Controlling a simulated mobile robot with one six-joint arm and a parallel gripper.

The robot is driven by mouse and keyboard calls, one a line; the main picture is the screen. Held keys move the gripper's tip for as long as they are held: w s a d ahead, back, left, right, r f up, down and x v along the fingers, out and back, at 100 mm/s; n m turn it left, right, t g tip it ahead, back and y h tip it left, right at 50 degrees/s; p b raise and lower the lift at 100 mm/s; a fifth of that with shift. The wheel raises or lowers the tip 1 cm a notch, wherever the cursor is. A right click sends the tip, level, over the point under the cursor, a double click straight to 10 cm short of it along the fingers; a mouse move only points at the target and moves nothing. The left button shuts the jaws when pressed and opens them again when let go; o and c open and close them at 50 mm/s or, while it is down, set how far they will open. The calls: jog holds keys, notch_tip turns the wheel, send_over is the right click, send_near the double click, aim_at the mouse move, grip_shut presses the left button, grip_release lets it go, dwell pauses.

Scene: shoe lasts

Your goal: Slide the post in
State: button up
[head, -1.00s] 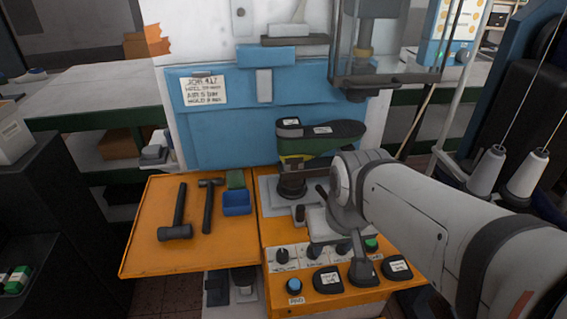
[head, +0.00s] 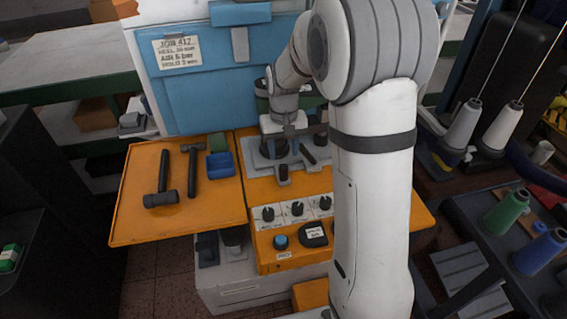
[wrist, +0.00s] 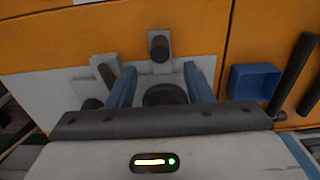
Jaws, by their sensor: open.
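A dark round post or its collar (wrist: 165,95) shows between my gripper's two blue fingers in the wrist view. My gripper (wrist: 160,76) is open, with one finger on each side of it; I cannot tell whether they touch it. In the head view my gripper (head: 277,148) is low over the grey fixture plate (head: 262,168), and my wrist hides most of the post. The dark green shoe last (head: 312,98) shows only in part behind my wrist. How far the post sits in the fixture is hidden.
A short dark upright pin (head: 283,173) and a slanted dark lever (head: 308,154) stand close to my gripper. Knobs (head: 297,209) line the orange front panel. Two hammers (head: 163,182) and a blue bin (head: 221,165) are on the left tray (head: 135,215).

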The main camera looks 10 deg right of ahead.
aim_at(284, 167)
notch_tip(284, 167, down, 8)
jog(key=shift+r, duration=0.15)
jog(key=shift+c, duration=0.4)
